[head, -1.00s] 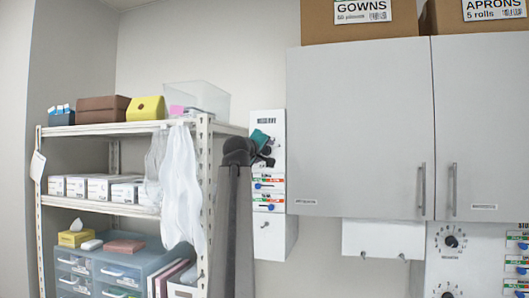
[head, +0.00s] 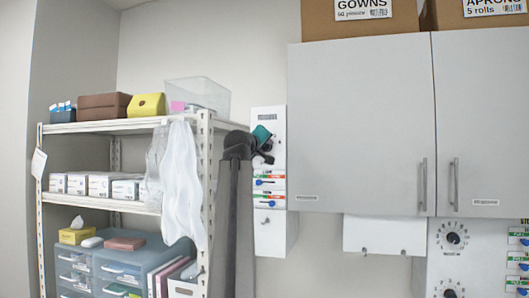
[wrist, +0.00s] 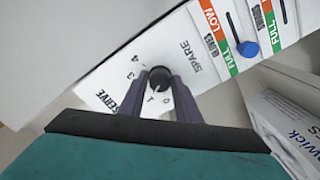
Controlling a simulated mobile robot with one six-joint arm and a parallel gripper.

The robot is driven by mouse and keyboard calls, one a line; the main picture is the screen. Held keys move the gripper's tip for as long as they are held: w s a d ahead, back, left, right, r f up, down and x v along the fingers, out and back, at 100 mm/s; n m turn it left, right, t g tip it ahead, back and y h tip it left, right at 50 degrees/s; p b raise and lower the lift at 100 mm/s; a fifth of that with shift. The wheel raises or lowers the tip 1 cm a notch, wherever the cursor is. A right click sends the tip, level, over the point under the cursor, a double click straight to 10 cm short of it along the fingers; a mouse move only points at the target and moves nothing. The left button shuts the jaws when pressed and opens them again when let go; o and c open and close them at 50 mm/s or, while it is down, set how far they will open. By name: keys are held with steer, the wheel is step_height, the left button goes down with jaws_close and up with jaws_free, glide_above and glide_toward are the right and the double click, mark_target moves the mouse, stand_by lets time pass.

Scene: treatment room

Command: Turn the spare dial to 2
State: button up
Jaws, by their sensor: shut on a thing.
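The spare dial is a black round knob (wrist: 160,75) on a white panel (wrist: 125,72) in the wrist view. The word SPARE is printed beside it, with 4 and 3 readable on its scale; other marks are partly hidden by my fingers. My gripper (wrist: 160,82) has its two dark fingers on opposite sides of the knob and is shut on it. I cannot tell which number the dial points to. In the head view, my gripper (head: 265,156) is at the upper part of the narrow white wall panel (head: 272,242), hiding the dial.
Below the dial, the panel carries red, white and green level strips (head: 269,181) with blue sliders. A shelf rack (head: 82,128) with hanging plastic bags (head: 181,185) stands left of my arm. A grey cabinet (head: 360,130) is close on the right, with more dials (head: 453,238) below it.

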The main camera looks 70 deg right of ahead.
steer(key=m+b, duration=0.1)
steer(key=b, duration=0.1)
steer(key=m+b, duration=0.2)
steer(key=shift+f+m+b, duration=0.3)
steer(key=shift+b, duration=0.1)
steer(key=shift+r+m+b, duration=0.1)
steer(key=shift+m+b, duration=0.9)
steer(key=o, duration=0.9)
steer(key=shift+o, duration=0.8)
steer(key=shift+r, duration=0.15)
steer(key=shift+a, duration=0.1)
